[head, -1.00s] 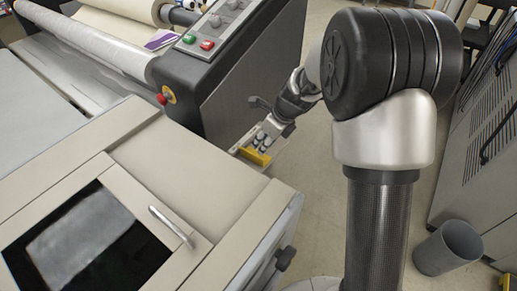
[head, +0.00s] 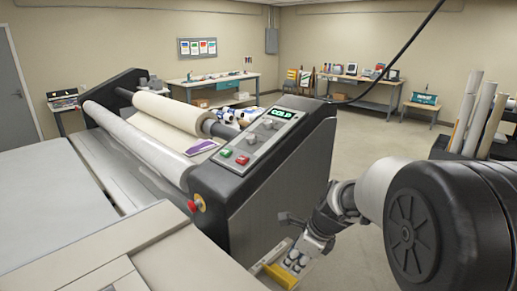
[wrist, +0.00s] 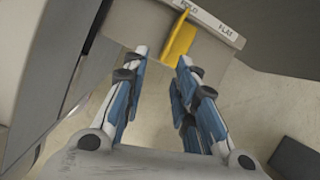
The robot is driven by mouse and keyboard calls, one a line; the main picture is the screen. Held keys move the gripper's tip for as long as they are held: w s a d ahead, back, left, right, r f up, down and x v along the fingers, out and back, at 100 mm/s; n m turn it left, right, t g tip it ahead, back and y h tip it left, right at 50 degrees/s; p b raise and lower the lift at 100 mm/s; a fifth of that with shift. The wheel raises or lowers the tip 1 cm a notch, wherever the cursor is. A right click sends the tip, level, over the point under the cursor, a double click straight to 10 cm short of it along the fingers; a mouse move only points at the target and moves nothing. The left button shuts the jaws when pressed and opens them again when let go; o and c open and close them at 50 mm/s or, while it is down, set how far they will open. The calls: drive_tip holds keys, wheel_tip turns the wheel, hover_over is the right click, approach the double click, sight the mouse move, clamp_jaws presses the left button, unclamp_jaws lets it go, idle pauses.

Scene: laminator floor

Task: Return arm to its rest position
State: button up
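My gripper (head: 300,258) is low beside the end of the laminator, at the lower right of the head view. In the wrist view my gripper (wrist: 164,57) is open, its two blue-and-grey fingers apart with nothing between them. A yellow lever (wrist: 179,38) stands just beyond the fingertips, on a beige panel labelled "HOLD" and "FLAT". The yellow part also shows in the head view (head: 281,275), close to the gripper. I cannot tell whether a finger touches it. My arm reaches in from the right.
The laminator (head: 277,170) stands left of my arm, its display reading "COLD". A beige cabinet top (head: 160,240) fills the lower left. A dark bin with upright rolls (head: 455,145) is at the right. Open floor (head: 360,140) lies behind the arm; workbenches (head: 360,90) stand at the back.

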drive_tip(key=s+r+n, duration=0.3)
drive_tip(key=s+n, duration=0.3)
drive_tip(key=s, duration=0.1)
drive_tip(key=s+d+r+n+h+b, duration=0.1)
drive_tip(key=s+r+n, duration=0.2)
drive_tip(key=s+n, duration=0.3)
drive_tip(key=s+r+n+t+h+b, duration=0.1)
drive_tip(key=s+r+n, duration=0.2)
drive_tip(key=s+n, duration=0.3)
drive_tip(key=shift+s+d+r, duration=0.1)
drive_tip(key=shift+s, duration=0.75)
drive_tip(key=shift+s+d+r, duration=0.1)
drive_tip(key=shift+s, duration=0.75)
drive_tip(key=s+d+f+n+h, duration=0.1)
drive_tip(key=s+n, duration=0.5)
drive_tip(key=shift+s+d+f+b, duration=0.15)
drive_tip(key=shift+s+d+b, duration=0.1)
drive_tip(key=shift+d+b, duration=0.05)
